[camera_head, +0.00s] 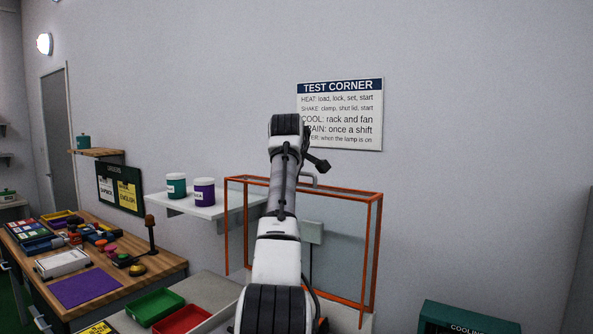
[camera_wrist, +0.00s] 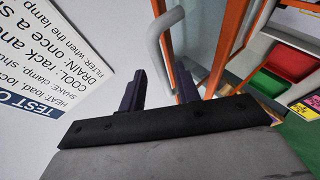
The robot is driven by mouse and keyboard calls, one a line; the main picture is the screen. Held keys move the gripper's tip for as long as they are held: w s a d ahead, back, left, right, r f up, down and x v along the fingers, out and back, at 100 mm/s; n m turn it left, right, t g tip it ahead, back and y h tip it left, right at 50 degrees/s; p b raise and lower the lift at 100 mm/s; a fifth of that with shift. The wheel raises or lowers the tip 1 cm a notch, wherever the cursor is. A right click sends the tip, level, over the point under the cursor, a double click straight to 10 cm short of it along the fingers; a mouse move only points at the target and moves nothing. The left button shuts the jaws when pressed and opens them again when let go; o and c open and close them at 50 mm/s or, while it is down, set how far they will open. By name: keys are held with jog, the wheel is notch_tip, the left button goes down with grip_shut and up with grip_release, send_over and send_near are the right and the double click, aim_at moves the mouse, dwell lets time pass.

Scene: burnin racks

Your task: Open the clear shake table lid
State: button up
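The clear shake table lid (camera_head: 374,255) has an orange frame and stands upright near the wall in the head view. A grey bar handle (camera_head: 314,182) sits at its top edge, partly hidden behind my arm. In the wrist view the handle (camera_wrist: 153,42) runs up from the gap between my fingers, beside the orange frame (camera_wrist: 227,40). My gripper (camera_wrist: 160,88) is open, its two dark fingers apart on either side of the handle's lower end. I cannot tell whether they touch it.
A shelf (camera_head: 210,211) with two jars stands left of the lid. A workbench (camera_head: 165,262) with tools is at the left. Green (camera_head: 154,307) and red (camera_head: 184,320) trays lie in front. A teal cooling unit (camera_head: 465,318) is at the lower right. A sign (camera_head: 340,115) hangs behind.

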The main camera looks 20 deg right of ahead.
jog(key=b+v, duration=0.6)
jog(key=v, duration=0.7)
jog(key=shift+s+a+r, duration=0.2)
jog(key=shift+s+a, duration=0.05)
